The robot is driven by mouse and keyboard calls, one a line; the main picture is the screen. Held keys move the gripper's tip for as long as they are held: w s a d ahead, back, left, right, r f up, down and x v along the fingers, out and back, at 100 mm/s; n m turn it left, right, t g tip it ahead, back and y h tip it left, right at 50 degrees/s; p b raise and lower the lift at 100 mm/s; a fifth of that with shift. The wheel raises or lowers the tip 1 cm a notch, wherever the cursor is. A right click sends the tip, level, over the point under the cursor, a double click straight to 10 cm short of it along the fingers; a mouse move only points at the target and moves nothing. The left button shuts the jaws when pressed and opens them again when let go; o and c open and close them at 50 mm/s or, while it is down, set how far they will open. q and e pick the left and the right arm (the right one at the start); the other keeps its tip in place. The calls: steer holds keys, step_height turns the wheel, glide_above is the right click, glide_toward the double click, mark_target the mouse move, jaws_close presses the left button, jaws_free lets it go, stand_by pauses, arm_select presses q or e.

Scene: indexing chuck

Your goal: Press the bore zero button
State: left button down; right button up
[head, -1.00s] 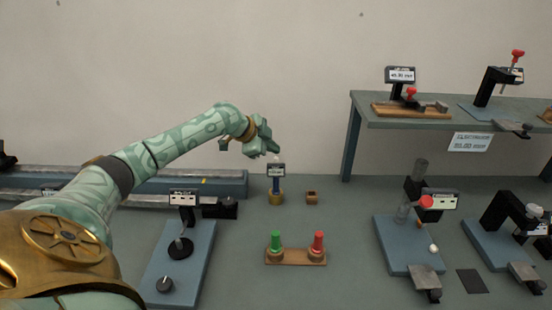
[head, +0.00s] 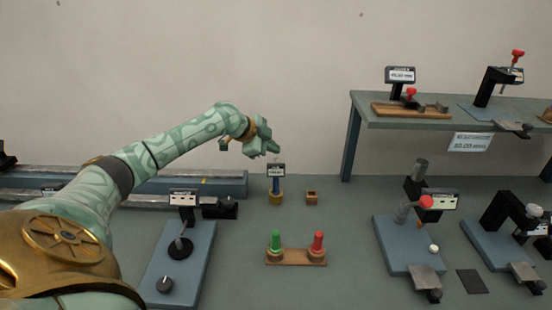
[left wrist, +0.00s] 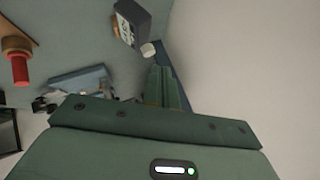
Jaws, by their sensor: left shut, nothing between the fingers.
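The bore gauge, a small dark display head (head: 276,170) on a blue stem, stands upright in a brass ring (head: 277,197) on the bench in the head view. My left gripper (head: 272,149) is shut and empty, just above and slightly left of the display head. In the left wrist view the display head (left wrist: 130,24) shows near the top, with a pale round knob (left wrist: 148,50) at its end. The shut fingertips (left wrist: 163,72) are close beside this knob; I cannot tell whether they touch. Its readout is too small to read. My right gripper is out of view.
A wooden base with a green and a red post (head: 296,257) stands in front of the gauge. Blue-based instruments stand left (head: 185,262) and right (head: 408,254). A raised shelf (head: 450,118) is at back right.

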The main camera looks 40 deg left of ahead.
arm_select(q)
steer(key=shift+f, duration=0.1)
stand_by(0.3)
steer(key=shift+f, duration=0.3)
steer(key=shift+f, duration=0.55)
stand_by(0.6)
stand_by(0.3)
steer(key=shift+r+p, duration=1)
step_height(320, 180, up, 5)
steer(key=p, duration=0.4)
steer(key=shift+p, duration=0.4)
